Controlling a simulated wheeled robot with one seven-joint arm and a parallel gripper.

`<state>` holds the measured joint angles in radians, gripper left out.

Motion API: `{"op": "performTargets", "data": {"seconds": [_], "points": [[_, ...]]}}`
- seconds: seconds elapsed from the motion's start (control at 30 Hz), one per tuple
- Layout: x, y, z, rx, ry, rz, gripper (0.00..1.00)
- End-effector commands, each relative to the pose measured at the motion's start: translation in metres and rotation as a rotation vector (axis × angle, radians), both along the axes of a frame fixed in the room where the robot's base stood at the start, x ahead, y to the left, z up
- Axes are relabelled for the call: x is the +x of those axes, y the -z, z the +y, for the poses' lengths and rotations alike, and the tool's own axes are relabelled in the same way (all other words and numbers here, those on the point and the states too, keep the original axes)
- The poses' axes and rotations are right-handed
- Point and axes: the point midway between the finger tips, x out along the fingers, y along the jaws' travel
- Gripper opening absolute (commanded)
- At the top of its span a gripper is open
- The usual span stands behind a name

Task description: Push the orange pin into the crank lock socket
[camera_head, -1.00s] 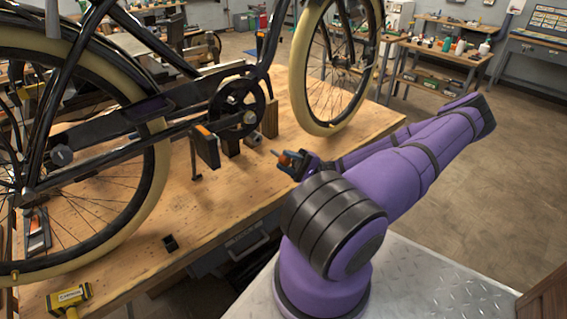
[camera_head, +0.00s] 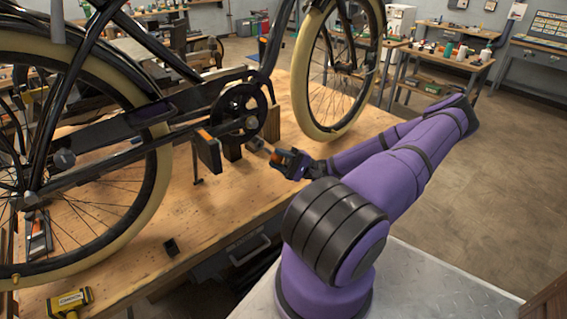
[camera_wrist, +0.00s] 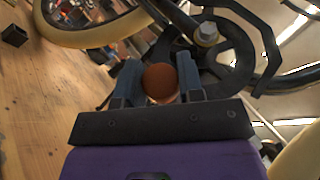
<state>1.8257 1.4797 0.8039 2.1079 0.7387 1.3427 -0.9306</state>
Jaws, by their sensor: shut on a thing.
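The orange pin (camera_wrist: 160,83) shows end-on in the wrist view as a round orange-brown head between my two fingers. My gripper (camera_wrist: 159,88) is shut on it. In the head view my gripper (camera_head: 282,160) is at the right of the bicycle's crank (camera_head: 240,110), above the bench, with the pin's thin shank pointing left toward the dark block (camera_head: 231,146) below the crank. In the wrist view the crank bolt (camera_wrist: 207,35) is above and right of the pin. I cannot make out the socket's opening or whether the pin's tip touches it; the head and fingers hide it.
A black pedal block with an orange mark (camera_head: 208,152) hangs left of the dark block. The front wheel (camera_head: 335,75) stands behind my gripper. A yellow tool (camera_head: 70,299) and a small black block (camera_head: 171,246) lie on the wooden bench (camera_head: 125,250).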

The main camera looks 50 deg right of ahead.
Motion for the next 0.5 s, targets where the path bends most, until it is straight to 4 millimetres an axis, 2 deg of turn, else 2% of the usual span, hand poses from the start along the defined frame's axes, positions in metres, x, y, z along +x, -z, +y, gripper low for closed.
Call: {"op": "performTargets", "data": {"seconds": [0.2, 0.5], "points": [[0.01, -0.0003, -0.0016, 0.0, -0.002, -0.001, 0.11], [0.012, -0.0002, -0.0024, 0.0, -0.001, -0.001, 0.11]]}}
